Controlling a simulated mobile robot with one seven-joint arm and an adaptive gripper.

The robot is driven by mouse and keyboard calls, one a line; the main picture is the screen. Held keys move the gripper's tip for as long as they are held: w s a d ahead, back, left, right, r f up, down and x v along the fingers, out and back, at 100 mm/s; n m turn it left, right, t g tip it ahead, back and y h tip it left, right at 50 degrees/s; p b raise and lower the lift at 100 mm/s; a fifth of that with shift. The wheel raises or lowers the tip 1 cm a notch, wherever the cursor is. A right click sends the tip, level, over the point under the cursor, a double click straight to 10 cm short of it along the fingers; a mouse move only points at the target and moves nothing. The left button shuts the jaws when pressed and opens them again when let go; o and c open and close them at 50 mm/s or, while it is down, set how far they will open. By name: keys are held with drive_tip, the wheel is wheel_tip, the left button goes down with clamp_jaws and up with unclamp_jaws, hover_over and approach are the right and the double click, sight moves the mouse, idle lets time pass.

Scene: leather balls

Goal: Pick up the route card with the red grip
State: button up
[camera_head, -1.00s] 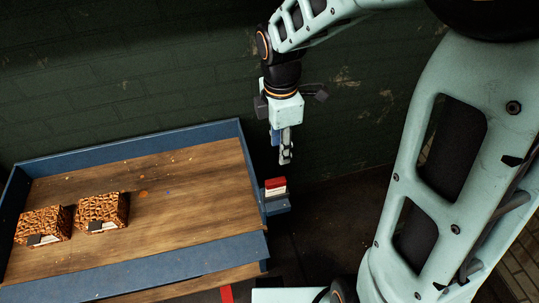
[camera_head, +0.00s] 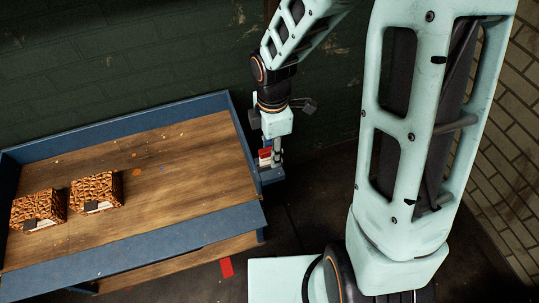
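The route card with the red grip (camera_head: 265,157) stands at the right end of the table, white below and red on top. It sits at a small blue holder (camera_head: 272,175) fixed to the table's outer right side. My gripper (camera_head: 275,158) points down right beside the card and partly covers it. I see the fingers nearly edge-on, so I cannot tell whether they are apart, shut, or touching the card.
A wooden table (camera_head: 180,170) with blue raised edges (camera_head: 140,248) fills the left. Two brown patterned boxes (camera_head: 38,207) (camera_head: 97,190) stand on its left part. A dark wall (camera_head: 120,60) rises behind. A red patch (camera_head: 227,267) lies on the floor in front.

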drive_tip(key=shift+f, duration=0.7)
clamp_jaws()
drive_tip(key=shift+r, duration=0.2)
